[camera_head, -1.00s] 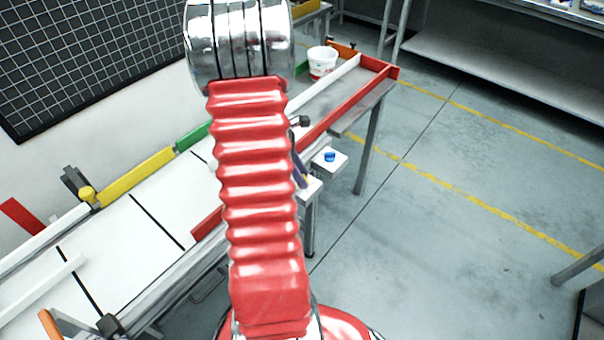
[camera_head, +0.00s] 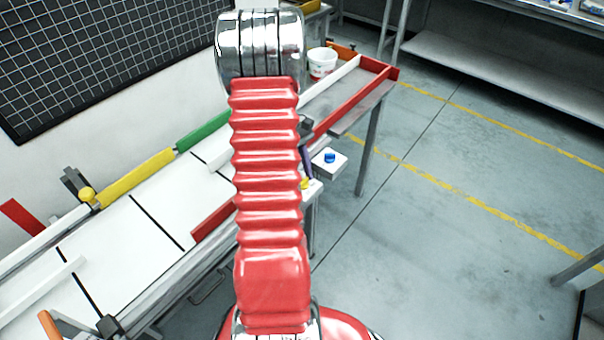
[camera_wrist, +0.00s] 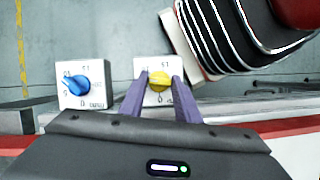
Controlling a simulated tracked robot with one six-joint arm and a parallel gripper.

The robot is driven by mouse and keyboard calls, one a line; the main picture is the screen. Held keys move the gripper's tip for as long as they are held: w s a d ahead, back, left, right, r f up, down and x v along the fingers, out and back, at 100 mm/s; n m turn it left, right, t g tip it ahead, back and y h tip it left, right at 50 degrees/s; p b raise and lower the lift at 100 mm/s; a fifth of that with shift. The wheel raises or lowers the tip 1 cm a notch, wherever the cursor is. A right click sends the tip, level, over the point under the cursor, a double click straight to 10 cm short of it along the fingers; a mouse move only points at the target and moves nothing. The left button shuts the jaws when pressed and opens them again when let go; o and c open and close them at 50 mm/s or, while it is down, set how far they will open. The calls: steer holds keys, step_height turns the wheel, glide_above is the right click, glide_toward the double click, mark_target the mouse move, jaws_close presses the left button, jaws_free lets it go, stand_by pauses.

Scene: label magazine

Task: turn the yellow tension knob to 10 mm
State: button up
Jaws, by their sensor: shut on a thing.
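The yellow tension knob (camera_wrist: 160,80) sits on a white dial plate (camera_wrist: 143,65) with printed numbers, in the middle of the wrist view. My gripper (camera_wrist: 157,84) has its two purple fingers on either side of the knob and is shut on it. The fingers and the knob cover part of the dial, and the numbers are too small to read surely. In the head view only a sliver of the yellow knob (camera_head: 305,183) shows beside my red arm, with one purple finger (camera_head: 307,162) above it.
A blue knob (camera_wrist: 75,84) on its own white plate (camera_wrist: 94,97) stands close to the left in the wrist view. In the head view, the white-topped bench (camera_head: 120,250) has yellow and green rails. A white tub (camera_head: 322,62) stands at its far end.

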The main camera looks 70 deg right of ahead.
steer(key=m, duration=0.2)
steer(key=m+t+y, duration=0.1)
steer(key=m, duration=0.1)
steer(key=m+t, duration=0.1)
steer(key=m, duration=0.1)
steer(key=shift+s+d+m, duration=0.15)
steer(key=shift+d+m, duration=0.15)
steer(key=shift+d, duration=0.05)
steer(key=o, duration=0.7)
steer(key=shift+c, duration=0.2)
steer(key=o, duration=0.4)
steer(key=shift+a, duration=0.1)
steer(key=v, duration=1.3)
steer(key=shift+d+r, duration=0.25)
steer(key=shift+d, duration=0.15)
